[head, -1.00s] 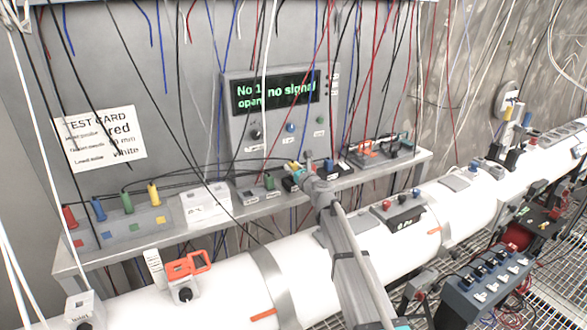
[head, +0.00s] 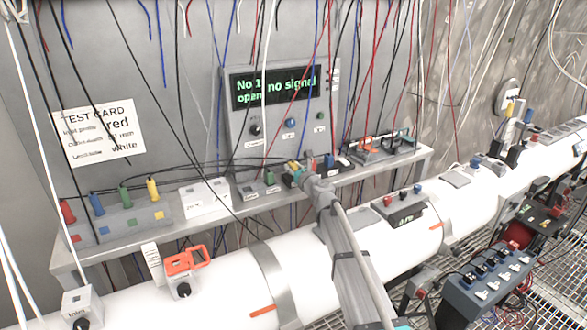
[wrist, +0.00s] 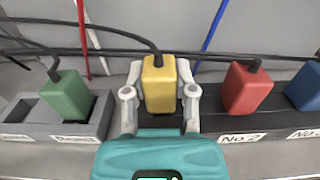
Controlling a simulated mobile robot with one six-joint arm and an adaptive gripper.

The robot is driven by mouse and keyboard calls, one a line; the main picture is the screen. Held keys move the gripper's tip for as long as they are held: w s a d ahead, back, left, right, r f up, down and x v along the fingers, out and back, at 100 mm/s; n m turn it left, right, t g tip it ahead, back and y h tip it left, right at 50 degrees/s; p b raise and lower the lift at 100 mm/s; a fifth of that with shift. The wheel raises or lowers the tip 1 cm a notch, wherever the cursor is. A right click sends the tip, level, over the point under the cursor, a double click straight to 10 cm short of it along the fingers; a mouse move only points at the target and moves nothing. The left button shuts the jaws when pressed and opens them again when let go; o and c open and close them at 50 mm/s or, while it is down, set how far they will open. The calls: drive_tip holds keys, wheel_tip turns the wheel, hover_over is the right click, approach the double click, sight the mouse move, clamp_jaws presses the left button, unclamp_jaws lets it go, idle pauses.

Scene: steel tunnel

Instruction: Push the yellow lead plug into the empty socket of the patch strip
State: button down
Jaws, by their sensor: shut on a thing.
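The yellow lead plug (wrist: 160,72) stands upright between the fingers of my gripper (wrist: 160,94), shut on its sides. Its black lead leaves from the top toward the left. The plug is over the left part of the dark patch strip (wrist: 215,112), left of the red plug (wrist: 247,90), which stands above a "No 2" label. In the head view my gripper (head: 297,172) is at the strip on the shelf.
A blue plug (wrist: 306,86) stands right of the red one. A green plug (wrist: 68,96) sits in a grey holder (wrist: 22,112) at left, with an empty recess beside it. The display (head: 276,88) reads "No 1 no signal open". Loose wires hang around the shelf.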

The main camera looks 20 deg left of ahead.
drive_tip(key=shift+f+b, duration=0.35)
drive_tip(key=shift+f, duration=0.05)
drive_tip(key=shift+c, duration=1.8)
unclamp_jaws()
drive_tip(key=v, duration=1.2)
drive_tip(key=shift+s, duration=0.15)
